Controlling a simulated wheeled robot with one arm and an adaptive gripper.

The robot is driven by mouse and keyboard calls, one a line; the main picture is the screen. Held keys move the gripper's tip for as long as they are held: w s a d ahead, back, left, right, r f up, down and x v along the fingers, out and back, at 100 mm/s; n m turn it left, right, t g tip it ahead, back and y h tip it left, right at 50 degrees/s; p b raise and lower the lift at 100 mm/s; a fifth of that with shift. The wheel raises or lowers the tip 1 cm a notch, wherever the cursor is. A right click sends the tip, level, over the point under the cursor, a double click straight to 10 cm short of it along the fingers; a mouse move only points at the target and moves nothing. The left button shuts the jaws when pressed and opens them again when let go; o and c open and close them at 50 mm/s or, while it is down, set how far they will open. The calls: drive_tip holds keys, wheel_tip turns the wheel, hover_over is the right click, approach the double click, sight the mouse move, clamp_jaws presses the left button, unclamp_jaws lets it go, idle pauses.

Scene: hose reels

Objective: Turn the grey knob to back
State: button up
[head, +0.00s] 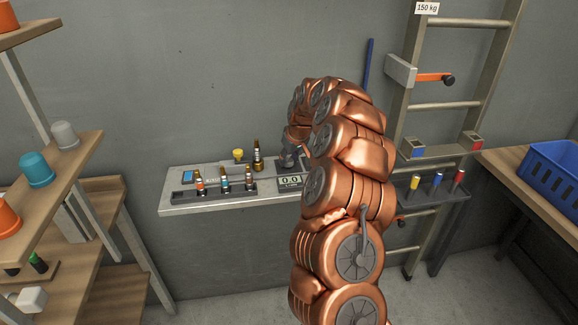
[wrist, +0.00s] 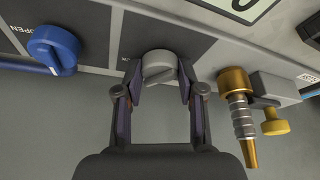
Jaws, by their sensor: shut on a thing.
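In the wrist view the grey knob (wrist: 158,66) is round with a raised bar across its face, and sits on a dark panel on the front of a light grey unit. My gripper (wrist: 158,82) has one finger on each side of the knob, shut on it. The printed label by the knob is mostly hidden by my left finger.
A blue knob (wrist: 53,50) by the word OPEN is left of the grey knob. A brass hose fitting (wrist: 240,110) with a yellow tap sticks out on the right.

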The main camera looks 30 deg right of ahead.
drive_tip(key=m+b, duration=0.2)
drive_tip(key=m+h+b, duration=0.1)
drive_tip(key=b, duration=0.1)
drive_tip(key=shift+a+f+m+h, duration=0.1)
drive_tip(key=shift+f+m+h, duration=0.2)
drive_tip(key=shift+m, duration=0.1)
drive_tip(key=shift+r+m+g+b, duration=0.1)
drive_tip(key=shift+m+g+b, duration=0.2)
drive_tip(key=shift+m+b, duration=0.35)
drive_tip(key=shift+a+r+b, duration=0.1)
drive_tip(key=shift+r+b, duration=0.05)
drive_tip(key=shift+b, duration=0.15)
drive_tip(key=o, duration=1.1)
drive_tip(key=shift+o, duration=0.2)
drive_tip(key=shift+r, duration=0.2)
drive_tip(key=v, duration=1.1)
drive_tip(key=shift+a+r, duration=0.25)
drive_tip(key=shift+a, duration=0.05)
